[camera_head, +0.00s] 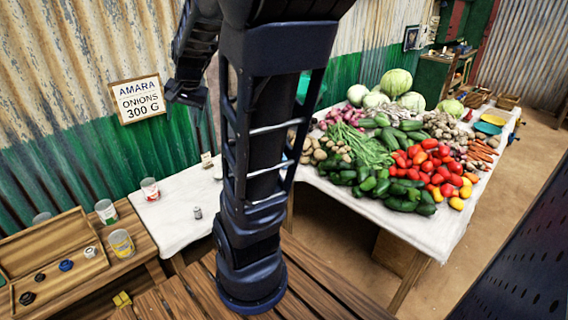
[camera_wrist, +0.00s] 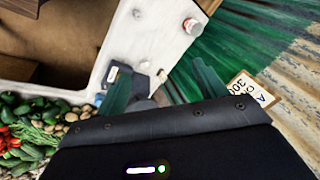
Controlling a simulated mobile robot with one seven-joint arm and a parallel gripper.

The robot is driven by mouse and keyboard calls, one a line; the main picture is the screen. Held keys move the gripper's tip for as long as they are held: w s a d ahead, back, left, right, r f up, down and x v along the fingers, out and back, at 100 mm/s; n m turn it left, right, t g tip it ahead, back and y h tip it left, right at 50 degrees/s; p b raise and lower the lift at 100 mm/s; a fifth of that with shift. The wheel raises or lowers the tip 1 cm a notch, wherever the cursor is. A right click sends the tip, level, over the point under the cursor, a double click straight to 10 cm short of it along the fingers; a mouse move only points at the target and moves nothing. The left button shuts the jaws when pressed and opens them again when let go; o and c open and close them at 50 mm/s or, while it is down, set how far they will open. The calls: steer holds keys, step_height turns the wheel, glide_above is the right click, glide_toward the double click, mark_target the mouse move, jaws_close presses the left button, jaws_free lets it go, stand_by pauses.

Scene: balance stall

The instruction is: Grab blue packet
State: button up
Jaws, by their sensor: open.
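I cannot make out a blue packet for certain in either view. My gripper (camera_head: 186,96) hangs at the upper left of the head view, in front of the corrugated wall and above the white-topped table. In the wrist view its two dark green fingers (camera_wrist: 163,84) are spread apart, and I see nothing held between them. A dark item with a pale blue-grey face (camera_wrist: 112,75) lies on the white table beside the left finger, partly hidden; I cannot tell what it is. My arm covers part of the table in the head view.
The white cloth (camera_head: 176,222) bears a red-and-white tin (camera_head: 150,189) and a small metal weight (camera_head: 197,213). A wooden weight box (camera_head: 60,290) and tins stand at lower left. A vegetable table (camera_head: 440,232) fills the right. A sign (camera_head: 138,100) hangs on the wall.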

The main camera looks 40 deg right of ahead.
steer(key=w+d+f+m, duration=0.4)
steer(key=w+d+m, duration=0.1)
steer(key=d, duration=0.3)
steer(key=w+d+f+m, duration=0.4)
steer(key=d+m, duration=0.1)
steer(key=d, duration=0.3)
steer(key=w+d+f+m, duration=0.5)
steer(key=d, duration=0.3)
steer(key=s+d+f+m+h, duration=0.1)
steer(key=s+d+f+m, duration=0.2)
steer(key=d+f+m, duration=0.65)
steer(key=s+d+f+m+h, duration=0.1)
steer(key=s+d+f+m, duration=0.35)
steer(key=d+f, duration=1.05)
steer(key=shift+m, duration=0.3)
steer(key=shift+w+d+f, duration=0.5)
steer(key=shift+w+f, duration=0.3)
steer(key=shift+f, duration=0.45)
steer(key=shift+w+d+f, duration=0.5)
steer(key=shift+w+f, duration=0.3)
steer(key=shift+f, duration=0.5)
steer(key=shift+w+d+f, duration=0.5)
steer(key=shift+w+f, duration=0.3)
steer(key=shift+f, duration=0.45)
steer(key=c, duration=1.2)
steer(key=shift+r, duration=0.1)
